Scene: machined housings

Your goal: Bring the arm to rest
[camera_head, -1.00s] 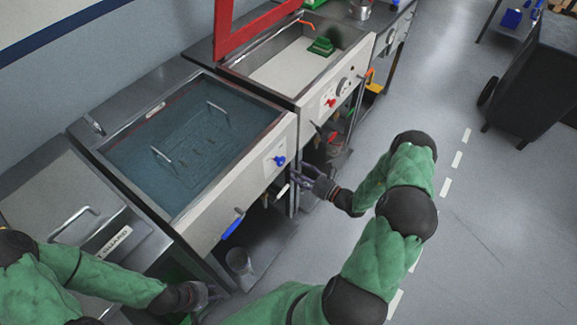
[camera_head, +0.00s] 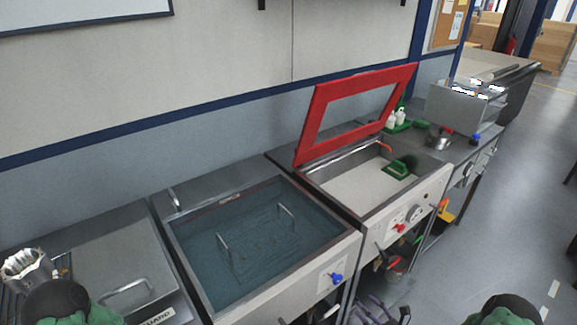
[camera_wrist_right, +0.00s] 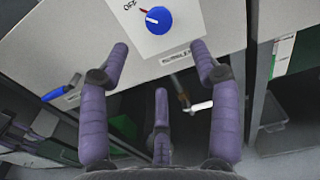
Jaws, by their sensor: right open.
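My right gripper (camera_head: 380,312) shows at the bottom edge of the head view, in front of the gap between the two basin units. In the right wrist view, its purple fingers (camera_wrist_right: 160,68) are spread apart with nothing between them. They are in front of a pale panel with a blue knob (camera_wrist_right: 158,20). A white-handled valve (camera_wrist_right: 201,107) shows beyond the fingers, below the panel. Dark and green parts of my right arm show at the bottom right of the head view. My left gripper is out of view; only a green and black part of that arm shows at bottom left.
A basin of bluish liquid (camera_head: 205,283) with two handles stands in front. Right of it is a basin with a raised red frame lid (camera_head: 308,125) and a green brush (camera_head: 400,168). A metal cup (camera_head: 28,268) is at far left. Open floor (camera_head: 500,220) lies right.

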